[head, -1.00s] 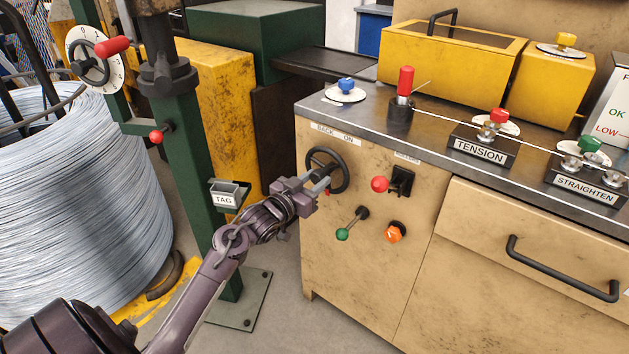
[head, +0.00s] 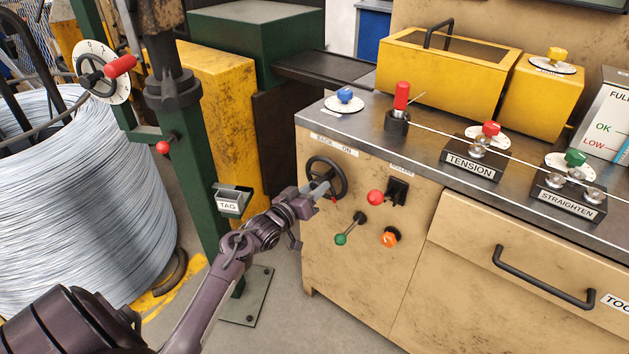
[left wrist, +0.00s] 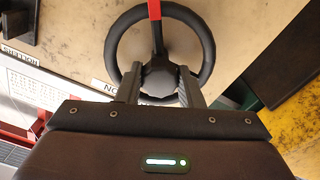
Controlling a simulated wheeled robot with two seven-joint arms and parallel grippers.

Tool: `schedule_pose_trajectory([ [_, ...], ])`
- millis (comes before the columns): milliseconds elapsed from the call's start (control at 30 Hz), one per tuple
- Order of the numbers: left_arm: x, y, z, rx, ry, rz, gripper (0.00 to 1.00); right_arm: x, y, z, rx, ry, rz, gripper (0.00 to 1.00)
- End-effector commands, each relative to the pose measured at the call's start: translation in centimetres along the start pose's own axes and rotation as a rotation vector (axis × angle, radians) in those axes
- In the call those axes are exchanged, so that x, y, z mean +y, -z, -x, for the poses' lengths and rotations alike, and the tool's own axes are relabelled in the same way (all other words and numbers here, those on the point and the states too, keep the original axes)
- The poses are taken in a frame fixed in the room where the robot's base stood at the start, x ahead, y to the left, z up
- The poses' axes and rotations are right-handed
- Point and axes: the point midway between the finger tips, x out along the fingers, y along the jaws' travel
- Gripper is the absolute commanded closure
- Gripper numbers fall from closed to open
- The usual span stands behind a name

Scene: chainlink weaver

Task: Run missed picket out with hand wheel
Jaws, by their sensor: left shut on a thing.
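The black hand wheel (head: 341,165) stands on the upper left of the tan cabinet front, under a label with BACK and ON. My left gripper (head: 322,188) reaches it from the lower left and is shut on its hub. In the left wrist view, the hub (left wrist: 160,79) sits between the two fingers of my left gripper (left wrist: 159,73). The rim (left wrist: 206,40) arches around it, and a red bar (left wrist: 155,10) crosses the rim at the top. No missed picket can be made out. My right gripper is not in view.
A green post (head: 203,180) with a TAG tray (head: 233,199) stands close left of my arm. A wire coil (head: 80,200) fills the left.

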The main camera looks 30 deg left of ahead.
Motion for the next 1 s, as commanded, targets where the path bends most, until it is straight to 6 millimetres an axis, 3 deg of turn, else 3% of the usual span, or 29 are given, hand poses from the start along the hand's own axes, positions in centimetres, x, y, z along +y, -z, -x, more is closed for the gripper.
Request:
schedule_pose_trajectory([
  [567, 0.3, 0.4, 0.0, -0.001, 0.001, 0.532, 1.0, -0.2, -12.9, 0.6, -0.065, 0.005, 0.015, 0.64],
  [1000, 0.3, 0.3, 0.0, 0.0, 0.001, 0.936, 1.0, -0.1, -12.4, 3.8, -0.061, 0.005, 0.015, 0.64],
])
